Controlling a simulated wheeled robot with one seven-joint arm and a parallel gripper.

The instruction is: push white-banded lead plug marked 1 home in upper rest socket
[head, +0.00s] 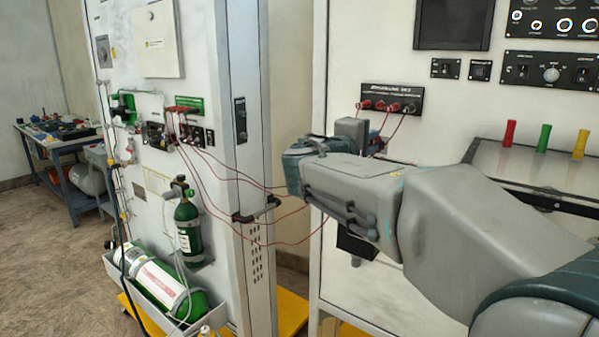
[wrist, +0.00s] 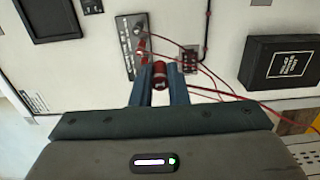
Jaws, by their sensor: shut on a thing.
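My gripper (wrist: 160,88) is shut on a red lead plug (wrist: 159,72), which sits between its two blue-grey fingers in the wrist view. The white band and the mark 1 cannot be made out. A red lead runs from the plug's area toward the lower right. A small dark socket block (wrist: 188,61) with red spots lies just beyond and right of the fingertips; I cannot tell whether the plug touches it or which socket is the upper rest one. In the head view my arm hides the held plug and the fingertips.
A black labelled strip (head: 420,99) on the white panel carries several red plugs; it also shows in the wrist view (wrist: 127,38). Red leads (head: 290,213) hang across the gap to the left cabinet (head: 213,110). A black box (wrist: 280,63) stands right of the socket block.

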